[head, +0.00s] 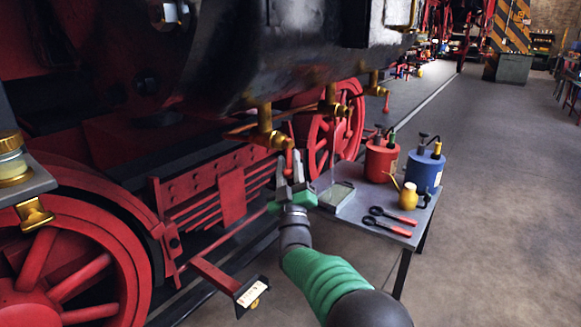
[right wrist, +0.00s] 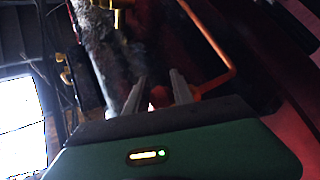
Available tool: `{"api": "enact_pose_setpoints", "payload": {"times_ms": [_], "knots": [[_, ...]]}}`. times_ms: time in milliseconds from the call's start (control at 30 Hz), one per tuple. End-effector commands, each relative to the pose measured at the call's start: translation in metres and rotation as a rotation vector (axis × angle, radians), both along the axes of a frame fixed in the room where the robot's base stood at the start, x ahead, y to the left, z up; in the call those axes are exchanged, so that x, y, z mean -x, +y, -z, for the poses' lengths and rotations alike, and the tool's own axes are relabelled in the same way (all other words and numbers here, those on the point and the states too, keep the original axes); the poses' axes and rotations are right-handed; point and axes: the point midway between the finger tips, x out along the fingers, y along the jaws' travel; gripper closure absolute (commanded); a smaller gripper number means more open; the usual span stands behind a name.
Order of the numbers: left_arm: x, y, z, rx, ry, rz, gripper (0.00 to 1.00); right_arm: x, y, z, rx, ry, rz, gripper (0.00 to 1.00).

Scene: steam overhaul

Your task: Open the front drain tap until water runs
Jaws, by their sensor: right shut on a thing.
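Three brass drain taps hang in a row under the black cylinder (head: 270,60) in the head view: the nearest tap (head: 265,125), the middle tap (head: 332,102) and the farthest tap (head: 374,84). Which one is the front tap I cannot tell. My right gripper (head: 290,172) is at the nearest tap, shut on its red handle (head: 288,147), which points down. In the right wrist view the red handle end (right wrist: 160,97) shows between the fingers (right wrist: 155,92). A thin pale line, perhaps water, runs below the middle tap. No stream shows under the nearest tap. My left gripper is out of view.
Red wheels (head: 65,268) and frame stand left. The floor at right is clear.

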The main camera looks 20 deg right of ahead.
Motion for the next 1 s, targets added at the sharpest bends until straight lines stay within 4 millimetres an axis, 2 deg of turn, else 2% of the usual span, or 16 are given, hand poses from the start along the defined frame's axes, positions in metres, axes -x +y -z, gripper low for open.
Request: {"api": "enact_pose_setpoints", "payload": {"times_ms": [167,200,333,733,867,1000], "knots": [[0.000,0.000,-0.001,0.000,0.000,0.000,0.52,-0.001,0.003,-0.002,0.004,0.000,-0.005,1.00],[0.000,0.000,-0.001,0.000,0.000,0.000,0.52,-0.001,0.003,-0.002,0.004,0.000,-0.004,0.70],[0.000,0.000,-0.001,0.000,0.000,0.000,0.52,0.000,0.002,-0.002,0.002,-0.002,-0.003,0.53],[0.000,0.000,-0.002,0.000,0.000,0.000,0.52,0.007,0.000,0.002,0.000,0.001,0.000,0.52],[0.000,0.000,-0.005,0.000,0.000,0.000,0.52,0.029,0.006,0.015,-0.001,0.001,-0.001,0.52],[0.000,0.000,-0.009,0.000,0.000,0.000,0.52,0.063,0.014,0.038,0.000,0.002,-0.003,0.52]]}}
